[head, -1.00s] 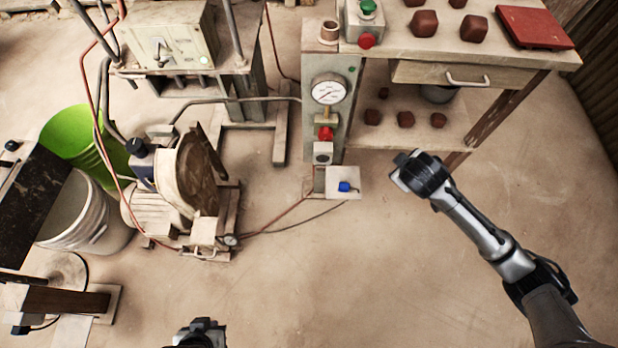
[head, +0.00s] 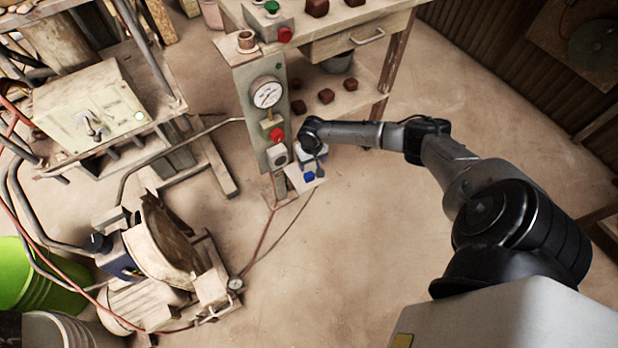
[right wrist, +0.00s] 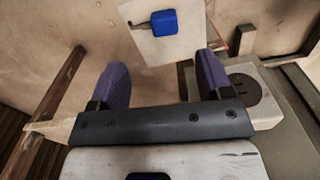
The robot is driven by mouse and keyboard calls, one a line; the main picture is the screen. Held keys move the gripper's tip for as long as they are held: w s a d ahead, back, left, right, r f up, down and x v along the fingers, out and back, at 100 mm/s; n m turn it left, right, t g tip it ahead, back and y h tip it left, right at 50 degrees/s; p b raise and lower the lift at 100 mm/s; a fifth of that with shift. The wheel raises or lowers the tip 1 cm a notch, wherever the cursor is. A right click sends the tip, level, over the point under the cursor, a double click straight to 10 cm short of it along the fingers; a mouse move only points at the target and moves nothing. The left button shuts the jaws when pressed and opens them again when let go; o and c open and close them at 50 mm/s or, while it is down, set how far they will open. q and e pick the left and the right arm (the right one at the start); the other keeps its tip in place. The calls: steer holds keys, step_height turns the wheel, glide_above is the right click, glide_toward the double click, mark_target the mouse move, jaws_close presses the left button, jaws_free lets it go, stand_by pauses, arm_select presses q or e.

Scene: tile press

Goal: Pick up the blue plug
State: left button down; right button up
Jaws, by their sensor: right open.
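The blue plug (head: 309,176) lies on a small pale plate (head: 296,184) at the foot of the gauge post in the head view. In the right wrist view the plug (right wrist: 164,22) lies on the pale plate (right wrist: 150,50), with a short dark piece at its left side. My right gripper (head: 316,165) is just above the plug in the head view. In the right wrist view its two purple fingers (right wrist: 160,75) are apart, with nothing between them. The plug shows ahead of the fingertips, apart from them. My left gripper is out of view.
The post (head: 247,110) with a gauge (head: 267,92) and red knob (head: 277,134) stands left of the plug. A socket box (right wrist: 250,95) shows beside the right finger. A bench with a drawer (head: 352,38) stands behind. Open floor (head: 350,240) lies in front.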

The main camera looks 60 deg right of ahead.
steer(key=b, duration=0.2)
glide_above(310, 177)
steer(key=f, duration=0.5)
steer(key=shift+w+a, duration=0.2)
steer(key=shift+a, duration=0.1)
steer(key=shift+s+d+f+b, duration=0.2)
steer(key=shift+d+f+b, duration=0.15)
steer(key=shift+f+b, duration=0.2)
steer(key=shift+w+a+f, duration=0.1)
steer(key=shift+a+f, duration=0.05)
steer(key=shift+f, duration=0.05)
steer(key=shift+f+b, duration=0.3)
steer(key=shift+b, duration=0.15)
steer(key=f+b, duration=0.3)
steer(key=shift+d+f, duration=0.25)
steer(key=shift+f, duration=0.05)
steer(key=shift+f+b, duration=0.35)
steer(key=shift+b, duration=0.2)
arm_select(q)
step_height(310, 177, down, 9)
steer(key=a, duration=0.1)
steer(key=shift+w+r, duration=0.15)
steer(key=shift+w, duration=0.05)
arm_select(e)
steer(key=shift+a, duration=0.1)
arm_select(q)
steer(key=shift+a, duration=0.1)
arm_select(e)
steer(key=shift+c, duration=0.4)
